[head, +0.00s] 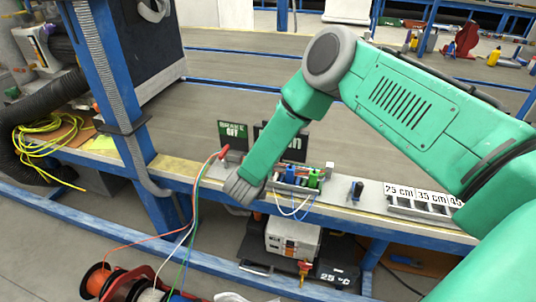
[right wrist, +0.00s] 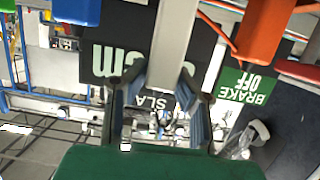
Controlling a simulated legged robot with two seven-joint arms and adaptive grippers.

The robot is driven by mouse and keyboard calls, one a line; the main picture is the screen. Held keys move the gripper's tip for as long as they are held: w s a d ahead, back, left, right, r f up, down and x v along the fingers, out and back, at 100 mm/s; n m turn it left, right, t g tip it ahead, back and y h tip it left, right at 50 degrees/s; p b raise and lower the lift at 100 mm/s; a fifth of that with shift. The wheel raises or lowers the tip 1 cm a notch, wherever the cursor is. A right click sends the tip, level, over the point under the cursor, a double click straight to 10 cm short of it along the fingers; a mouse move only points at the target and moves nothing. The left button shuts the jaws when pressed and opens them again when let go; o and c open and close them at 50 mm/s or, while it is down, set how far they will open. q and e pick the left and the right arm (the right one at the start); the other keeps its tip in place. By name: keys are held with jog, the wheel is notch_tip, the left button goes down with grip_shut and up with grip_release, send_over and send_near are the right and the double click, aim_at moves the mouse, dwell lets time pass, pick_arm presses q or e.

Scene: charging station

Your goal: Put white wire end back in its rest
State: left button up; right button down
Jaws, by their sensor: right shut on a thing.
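My right arm reaches from the right in the head view down to the bench edge; its grey wrist end (head: 243,187) shows there, but its fingertips are hidden. In the right wrist view my right gripper (right wrist: 168,108) is shut on a white bar-like piece (right wrist: 172,45), which looks like the white wire end. In the head view a block with blue and green plugs (head: 292,174) stands just right of my wrist, with a white wire looping below. My left gripper is not in view.
A BRAKE OFF sign (head: 232,134) stands behind my wrist. A blue upright post (head: 118,90) is to the left. A tray labelled 25 cm and 35 cm (head: 420,206) lies at right. Wire spools (head: 97,281) are on the floor.

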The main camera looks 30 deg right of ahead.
jog(key=shift+f+b, duration=1.05)
jog(key=shift+f, duration=0.75)
jog(key=c, duration=1.3)
grip_release()
jog(key=shift+s+a, duration=0.25)
jog(key=shift+a, duration=0.1)
jog(key=v, duration=1.1)
jog(key=shift+r, duration=0.1)
